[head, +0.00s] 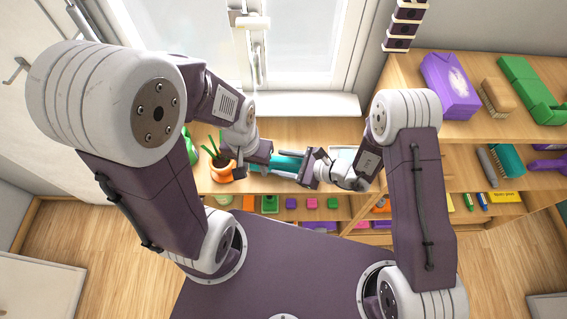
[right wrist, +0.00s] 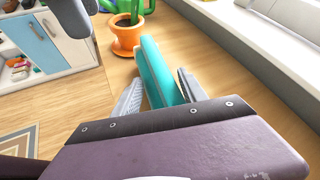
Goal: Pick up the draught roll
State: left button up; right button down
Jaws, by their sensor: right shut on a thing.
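The draught roll (head: 287,163) is a teal, long soft-looking roll. It lies between my two grippers over the wooden bench under the window. My right gripper (head: 300,167) is shut on it at its right part. In the right wrist view the roll (right wrist: 160,75) runs away between the two grey fingers, towards the plant pot. My left gripper (head: 284,164) is at the roll's left part, its fingers apart. Both grippers hide parts of the roll. I cannot tell whether the roll touches the bench.
An orange pot (head: 221,171) with a green plant stands left of the roll, with a green object behind it. The window (head: 180,25) is at the back. Shelves (head: 470,125) on the right hold a purple box (head: 450,85), a brush (head: 498,97) and green items.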

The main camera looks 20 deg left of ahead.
aim_at(283, 161)
notch_tip(283, 161, up, 4)
jog(key=shift+w+f+p, duration=0.1)
jog(key=shift+f+p, duration=0.05)
jog(key=shift+p, duration=0.75)
jog(key=s+d+r+p, duration=0.6)
jog(key=s+d, duration=0.1)
jog(key=d, duration=0.1)
jog(key=shift+s+d+r, duration=0.2)
jog(key=shift+s+d, duration=0.15)
jog(key=shift+d, duration=0.05)
